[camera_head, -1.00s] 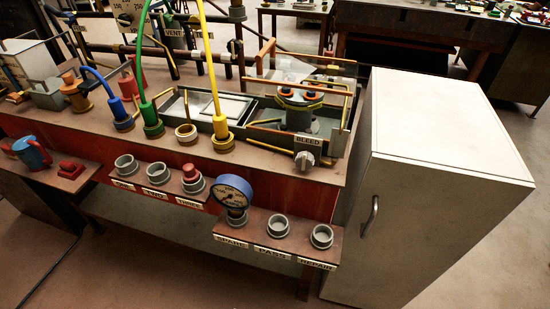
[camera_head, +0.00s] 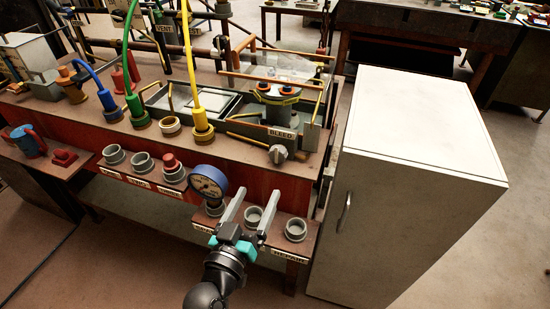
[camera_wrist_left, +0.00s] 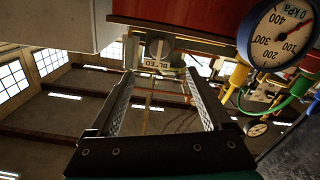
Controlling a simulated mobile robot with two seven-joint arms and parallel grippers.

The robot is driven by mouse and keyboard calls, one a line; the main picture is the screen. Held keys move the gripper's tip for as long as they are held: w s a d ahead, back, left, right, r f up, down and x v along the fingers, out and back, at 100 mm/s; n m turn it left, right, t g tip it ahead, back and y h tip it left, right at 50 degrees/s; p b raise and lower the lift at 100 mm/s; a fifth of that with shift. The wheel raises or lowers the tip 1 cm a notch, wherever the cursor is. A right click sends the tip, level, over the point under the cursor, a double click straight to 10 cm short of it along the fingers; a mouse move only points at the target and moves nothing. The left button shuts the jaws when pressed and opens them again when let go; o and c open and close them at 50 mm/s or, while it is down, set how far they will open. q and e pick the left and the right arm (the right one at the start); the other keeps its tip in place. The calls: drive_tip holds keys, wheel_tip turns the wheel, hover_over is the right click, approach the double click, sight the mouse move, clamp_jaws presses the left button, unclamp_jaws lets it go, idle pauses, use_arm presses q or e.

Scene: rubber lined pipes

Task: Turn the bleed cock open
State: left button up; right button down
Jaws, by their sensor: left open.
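The bleed cock (camera_head: 277,153) is a pale grey knob on the bench's front edge, just below the BLEED label (camera_head: 281,134). In the left wrist view the bleed cock (camera_wrist_left: 158,47) shows beyond and between the fingertips, with its label upside down. My left gripper (camera_head: 259,192) is open and empty. Its fingers point toward the cock from the front, over the lower shelf, and are apart from it. My right gripper is not in view.
A blue pressure gauge (camera_head: 208,182) stands just left of my left gripper; its dial (camera_wrist_left: 285,38) shows in the wrist view. Ring sockets (camera_head: 295,230) line the lower shelf. A white cabinet (camera_head: 410,170) stands to the right. A clamped pot (camera_head: 277,103) sits behind the cock.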

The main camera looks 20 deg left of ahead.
sight(276, 157)
use_arm(q)
drive_tip(key=w, duration=0.8)
drive_tip(key=w+b, duration=0.1)
drive_tip(key=w, duration=0.3)
drive_tip(key=shift+w+d, duration=0.25)
drive_tip(key=shift+w, duration=0.1)
clamp_jaws()
